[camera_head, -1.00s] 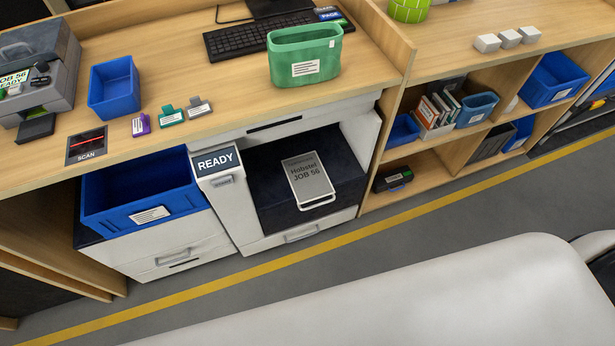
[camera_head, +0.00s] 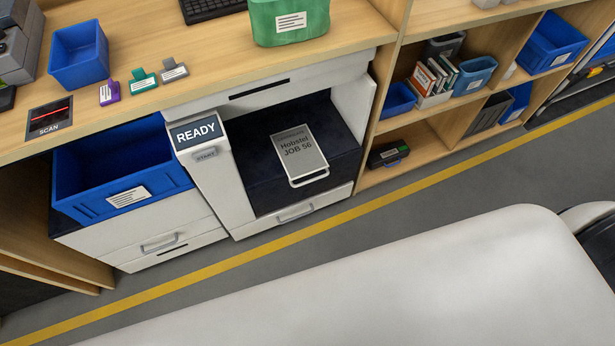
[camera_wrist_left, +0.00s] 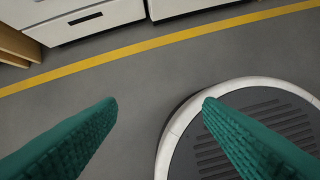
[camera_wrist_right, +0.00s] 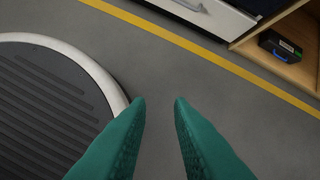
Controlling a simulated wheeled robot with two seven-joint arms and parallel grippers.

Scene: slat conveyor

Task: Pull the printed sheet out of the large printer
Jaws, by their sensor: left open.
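The large printer (camera_head: 218,190) is a white unit under the counter, with a sign that reads READY and a START button. In its dark open bay (camera_head: 340,150) lies the grey printed sheet (camera_head: 299,149), marked "Hobstel JOB 56", with a pale loop at its front edge. My left gripper (camera_wrist_left: 160,100) is open and empty above the floor in the left wrist view. My right gripper (camera_wrist_right: 160,100) has its fingertips apart with nothing between them, also above the floor. Neither gripper shows in the head view.
A blue bin (camera_head: 80,196) stands left of the printer. The counter (camera_head: 215,75) above holds a green bin (camera_head: 288,22), a small blue bin (camera_head: 78,55), a scan pad (camera_head: 49,119) and several tags. Shelves (camera_head: 425,142) stand to the right.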

